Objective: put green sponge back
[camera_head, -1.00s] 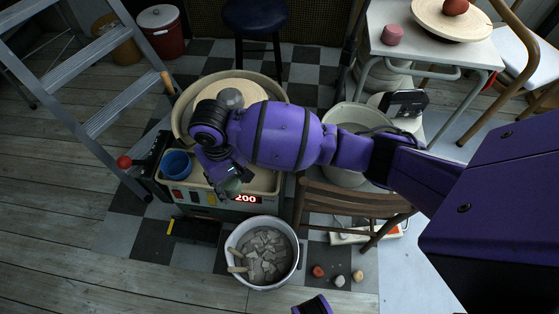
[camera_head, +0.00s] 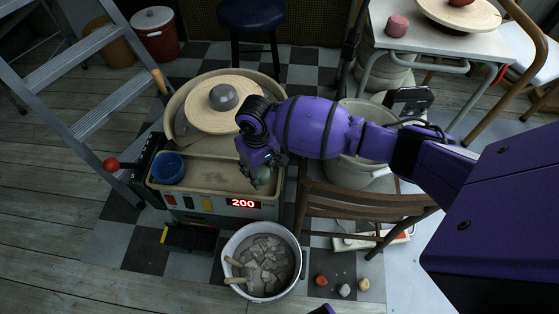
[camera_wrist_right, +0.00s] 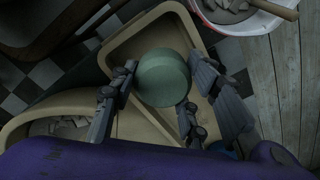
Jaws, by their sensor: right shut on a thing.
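The green sponge (camera_wrist_right: 163,78) is a rounded, thick disc. It sits between the fingers of my right gripper (camera_wrist_right: 150,98) in the right wrist view, with the wheel's beige tray below it. In the head view my right gripper (camera_head: 262,172) is over the right part of the tray (camera_head: 212,180), and the sponge (camera_head: 264,177) shows only partly beside the fingers. Its exact height above the tray is hard to tell. My left gripper is not in view.
A blue bowl (camera_head: 168,168) is at the tray's left end. A white bucket of clay pieces (camera_head: 230,245) stands in front. A wooden chair (camera_head: 350,200) is to the right. Small round pieces, one orange-red (camera_head: 321,281), lie on the floor.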

